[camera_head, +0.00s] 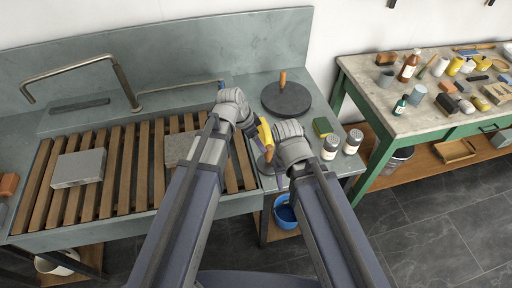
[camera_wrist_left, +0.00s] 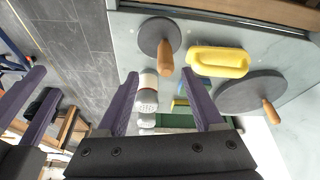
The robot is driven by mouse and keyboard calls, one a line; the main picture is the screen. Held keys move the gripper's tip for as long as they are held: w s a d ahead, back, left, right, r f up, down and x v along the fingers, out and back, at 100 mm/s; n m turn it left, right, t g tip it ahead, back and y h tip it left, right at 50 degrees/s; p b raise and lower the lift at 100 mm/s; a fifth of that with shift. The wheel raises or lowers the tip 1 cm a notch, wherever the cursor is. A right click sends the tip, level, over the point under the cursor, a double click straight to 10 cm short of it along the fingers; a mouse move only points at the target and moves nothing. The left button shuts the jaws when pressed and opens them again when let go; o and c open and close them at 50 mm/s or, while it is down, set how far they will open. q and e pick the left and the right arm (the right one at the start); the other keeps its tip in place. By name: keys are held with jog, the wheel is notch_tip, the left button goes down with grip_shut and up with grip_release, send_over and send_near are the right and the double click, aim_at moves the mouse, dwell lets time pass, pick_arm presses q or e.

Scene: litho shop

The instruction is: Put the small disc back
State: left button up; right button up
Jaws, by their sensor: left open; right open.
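The small disc is a grey round plate with a wooden handle. In the head view the small disc (camera_head: 266,166) lies on the grey counter right of the slatted rack, partly hidden by my arms. In the left wrist view the small disc (camera_wrist_left: 155,33) is at top centre, its handle pointing towards my left gripper (camera_wrist_left: 160,78). That gripper is open; the handle shows between its fingertips, but I cannot tell how far below. My right gripper (camera_wrist_left: 47,82) is open and empty at the left of the wrist view. A larger disc (camera_head: 287,98) with a wooden handle lies further back.
A yellow handled block (camera_wrist_left: 218,62) lies between the two discs. Two lidded jars (camera_head: 341,146) and a green-yellow sponge (camera_head: 322,126) stand at the right. The slatted rack (camera_head: 118,180) holds grey slabs.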

pick_arm(q)
jog(key=s+a+f+n+g+y, duration=0.1)
jog(key=s+n+y, duration=0.4)
jog(key=s, duration=0.9)
jog(key=n+g, duration=0.1)
jog(key=n, duration=0.2)
jog(key=shift+s+a+f, duration=0.15)
jog(key=shift+s+a, duration=0.1)
jog(key=shift+s, duration=0.1)
